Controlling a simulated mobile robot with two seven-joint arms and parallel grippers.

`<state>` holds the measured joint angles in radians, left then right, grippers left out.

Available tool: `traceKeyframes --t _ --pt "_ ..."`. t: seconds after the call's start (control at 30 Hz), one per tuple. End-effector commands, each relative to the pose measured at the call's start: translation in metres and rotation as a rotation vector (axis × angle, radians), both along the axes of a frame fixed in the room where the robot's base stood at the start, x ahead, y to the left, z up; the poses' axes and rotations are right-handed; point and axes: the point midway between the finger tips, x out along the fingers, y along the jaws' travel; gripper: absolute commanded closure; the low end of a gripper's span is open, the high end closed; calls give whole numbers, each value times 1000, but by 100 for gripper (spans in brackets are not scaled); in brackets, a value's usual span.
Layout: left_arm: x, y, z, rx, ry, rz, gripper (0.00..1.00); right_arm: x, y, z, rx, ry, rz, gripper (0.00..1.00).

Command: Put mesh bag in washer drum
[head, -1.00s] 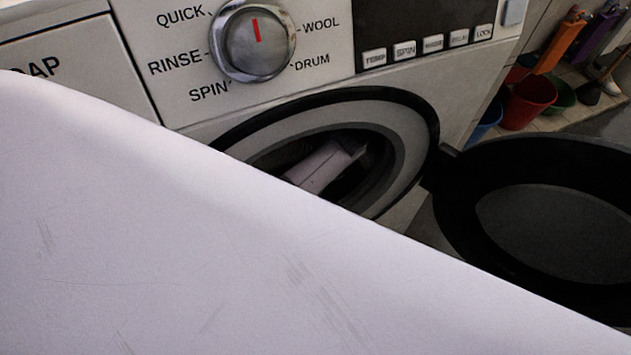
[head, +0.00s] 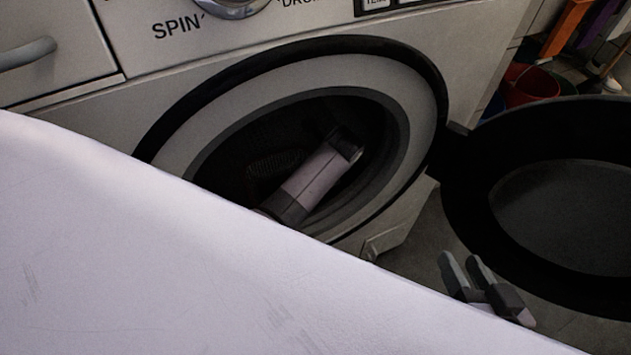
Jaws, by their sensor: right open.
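The washer drum (head: 252,148) is open to view in the front of the washing machine. A pale and dark-grey link of my arm lies slanted across the opening. A dark patch with a fine perforated texture shows behind it; I cannot tell whether this is the mesh bag or part of the drum. No mesh bag is clearly visible. My right gripper (head: 460,259) is at the lower right, outside the drum and left of the door. Its two grey fingers are apart with nothing seen between them. I cannot make out my left gripper.
The round black washer door (head: 468,205) stands swung open to the right. A red bucket (head: 533,88) and other cleaning items stand behind it at the upper right. A drawer handle (head: 25,54) sticks out at the upper left. The lower left view is blocked.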

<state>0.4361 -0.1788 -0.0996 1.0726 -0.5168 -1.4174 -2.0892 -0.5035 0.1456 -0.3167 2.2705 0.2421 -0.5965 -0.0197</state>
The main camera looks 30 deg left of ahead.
Motion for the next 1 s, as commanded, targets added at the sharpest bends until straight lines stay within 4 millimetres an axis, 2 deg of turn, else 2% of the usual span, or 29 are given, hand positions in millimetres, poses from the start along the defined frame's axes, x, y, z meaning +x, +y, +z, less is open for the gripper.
traceKeyframes --t 0.4,0.5,0.83,1.0 --pt "1 0 -2 1 -2 -2 100 0 1 1 7 0 1 57" --pt "1 0 -2 0 -2 -2 66 0 1 1 7 0 1 57" --pt "0 0 -2 0 -1 0 66 1 1 0 5 0 1 57" --pt "-1 0 9 1 1 0 66 -1 -4 7 -23 -2 -7 57"
